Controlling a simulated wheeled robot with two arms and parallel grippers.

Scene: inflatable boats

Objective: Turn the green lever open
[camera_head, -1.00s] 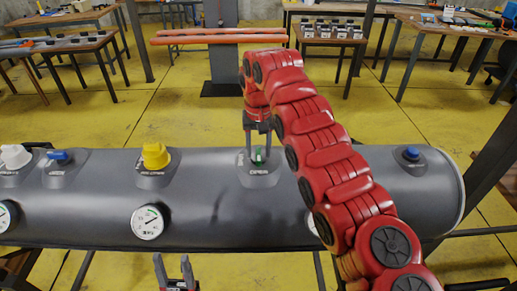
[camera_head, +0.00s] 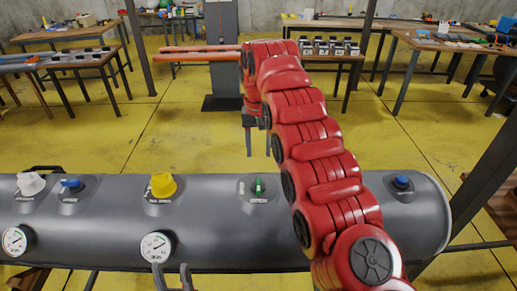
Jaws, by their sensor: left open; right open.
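The green lever (camera_head: 258,187) stands on a small dark plate with pale lettering on top of the grey cylinder (camera_head: 225,215). It shows narrow and upright in the picture. I cannot read for certain which setting it is at. My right gripper (camera_head: 259,151) is open and empty, just beyond and above the lever, with its fingers pointing down and apart from it. My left gripper (camera_head: 172,270) is open at the bottom edge, in front of the cylinder. Only its fingertips show.
A yellow knob (camera_head: 162,186), a blue valve (camera_head: 71,185) and a white knob (camera_head: 31,184) sit left of the lever. Another blue knob (camera_head: 402,182) is at the right. Gauges (camera_head: 156,247) face the front. My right arm covers part of the cylinder. Tables stand behind.

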